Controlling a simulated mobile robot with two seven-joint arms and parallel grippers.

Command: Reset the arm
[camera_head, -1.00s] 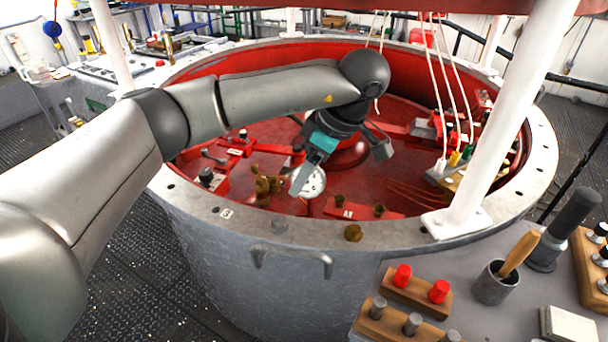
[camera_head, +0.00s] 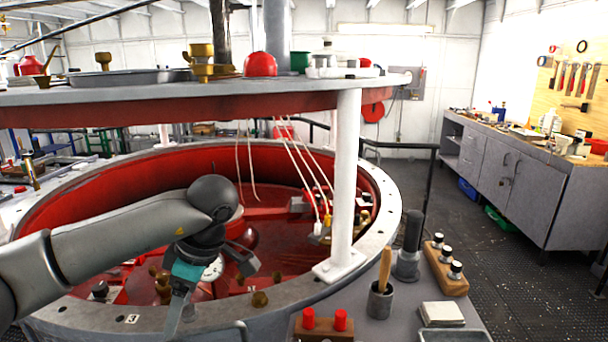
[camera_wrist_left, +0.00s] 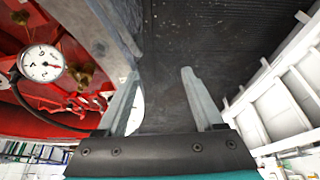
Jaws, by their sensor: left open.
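My left arm comes in from the left over the near part of the red-lined round tub (camera_head: 390,215). My left gripper (camera_head: 176,316), with a teal body, points downward near the tub's front-left rim. In the left wrist view my left gripper (camera_wrist_left: 160,76) has its two fingers well apart with nothing between them. Dark floor (camera_wrist_left: 180,110) shows beyond the fingers. A white dial gauge (camera_wrist_left: 41,63) sits inside the tub, left of the fingers. In the head view the gauge (camera_head: 212,269) is partly hidden behind the gripper. My right gripper is not in view.
A round grey upper plate (camera_head: 120,95) on white posts (camera_head: 345,180) stands over the tub. White cords hang beneath it. A side table holds a cup with a wooden handle (camera_head: 380,301) and red-capped pegs (camera_head: 309,318). A workbench (camera_head: 530,185) stands right, with open floor before it.

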